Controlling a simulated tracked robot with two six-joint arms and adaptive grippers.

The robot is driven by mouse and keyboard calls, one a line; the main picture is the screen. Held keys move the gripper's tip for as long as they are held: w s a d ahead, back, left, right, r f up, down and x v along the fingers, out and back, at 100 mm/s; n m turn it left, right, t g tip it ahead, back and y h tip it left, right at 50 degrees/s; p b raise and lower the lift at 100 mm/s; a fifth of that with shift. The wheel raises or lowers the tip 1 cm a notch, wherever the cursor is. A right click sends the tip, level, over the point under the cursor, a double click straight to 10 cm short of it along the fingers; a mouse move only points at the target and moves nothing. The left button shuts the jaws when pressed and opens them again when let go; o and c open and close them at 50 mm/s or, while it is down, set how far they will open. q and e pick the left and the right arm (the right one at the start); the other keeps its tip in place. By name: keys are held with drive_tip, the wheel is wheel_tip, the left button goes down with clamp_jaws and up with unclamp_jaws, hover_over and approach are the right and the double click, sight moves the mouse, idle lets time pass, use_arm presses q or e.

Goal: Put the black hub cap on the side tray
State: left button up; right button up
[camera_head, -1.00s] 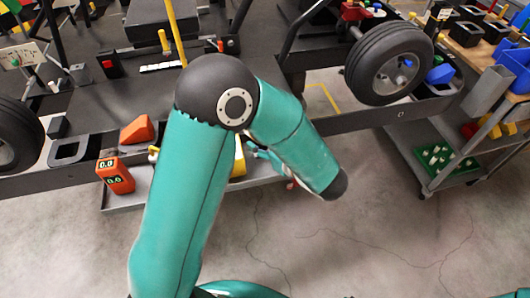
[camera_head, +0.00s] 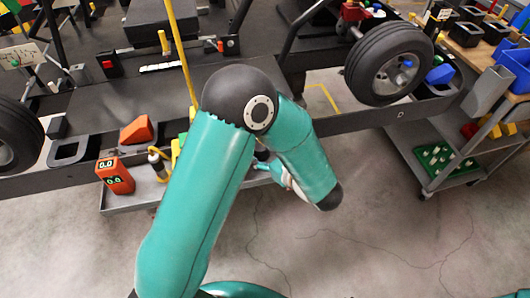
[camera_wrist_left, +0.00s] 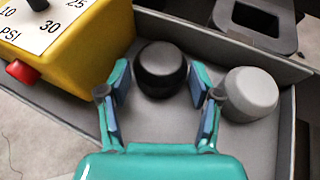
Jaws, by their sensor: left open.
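The black hub cap (camera_wrist_left: 162,68) is a round, domed piece on a grey tray floor (camera_wrist_left: 180,123) in the left wrist view. My left gripper (camera_wrist_left: 159,82) is open, with its two fingers on either side of the cap's near part; I cannot tell whether they touch it. A light grey cap (camera_wrist_left: 250,92) sits just right of the right finger. In the head view my left gripper (camera_head: 263,166) is mostly hidden by my own arm, and the black cap is hidden. A low grey tray (camera_head: 135,202) shows below the kart frame there. My right gripper is not in view.
A yellow gauge box (camera_wrist_left: 75,45) with a red knob stands close left of the gripper. The tray wall (camera_wrist_left: 215,35) runs behind the caps, with a dark square holder (camera_wrist_left: 262,22) beyond. An orange meter (camera_head: 115,176) stands at the left; open floor lies in front.

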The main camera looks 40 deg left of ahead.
use_arm(q)
drive_tip(key=v, duration=1.2)
drive_tip(key=shift+b, duration=0.35)
